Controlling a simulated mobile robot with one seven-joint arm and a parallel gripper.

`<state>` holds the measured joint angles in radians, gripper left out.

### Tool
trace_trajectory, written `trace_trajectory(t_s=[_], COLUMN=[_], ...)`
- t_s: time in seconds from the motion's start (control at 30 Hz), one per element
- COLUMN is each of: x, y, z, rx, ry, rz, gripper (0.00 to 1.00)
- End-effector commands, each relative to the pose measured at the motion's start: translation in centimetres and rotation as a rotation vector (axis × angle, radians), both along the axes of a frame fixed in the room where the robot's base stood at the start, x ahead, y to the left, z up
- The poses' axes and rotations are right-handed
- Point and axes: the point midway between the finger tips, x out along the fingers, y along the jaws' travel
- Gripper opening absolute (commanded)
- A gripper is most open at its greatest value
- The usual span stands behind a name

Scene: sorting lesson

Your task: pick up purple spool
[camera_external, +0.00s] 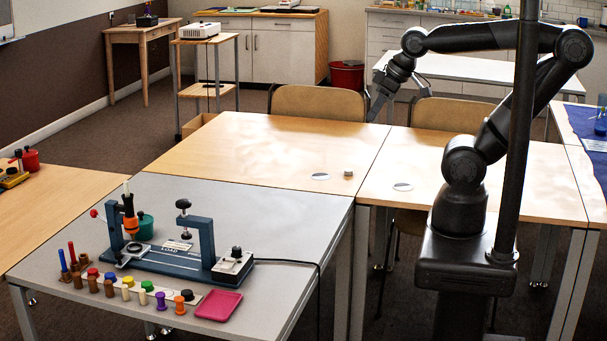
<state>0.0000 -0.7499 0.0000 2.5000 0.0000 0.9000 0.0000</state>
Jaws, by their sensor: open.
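The purple spool (161,301) is small and stands upright near the front edge of the grey table (262,215), in a row of small coloured pieces. An orange spool-like piece (180,305) stands just right of it. My gripper (400,98) is open and empty, with its fingers spread and pointing down. It is high at the back, near the chair backs behind the wooden tables, far to the right of and behind the purple spool.
A blue bench fixture (165,262) with upright posts stands behind the row. A pink tray (218,305) lies right of the spool. A black cable (290,262) runs off the table's right side. The grey table's back half is clear.

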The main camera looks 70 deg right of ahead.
Motion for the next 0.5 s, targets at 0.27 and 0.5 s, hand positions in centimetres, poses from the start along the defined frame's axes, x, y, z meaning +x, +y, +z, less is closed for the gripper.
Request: trace_trajectory(t_s=[0.27, 0.5], x=[0.00, 0.57], y=[0.00, 0.17], z=[0.00, 0.26], rx=[0.000, 0.003], ry=[0.000, 0.002], rz=[0.000, 0.003], gripper=[0.42, 0.42])
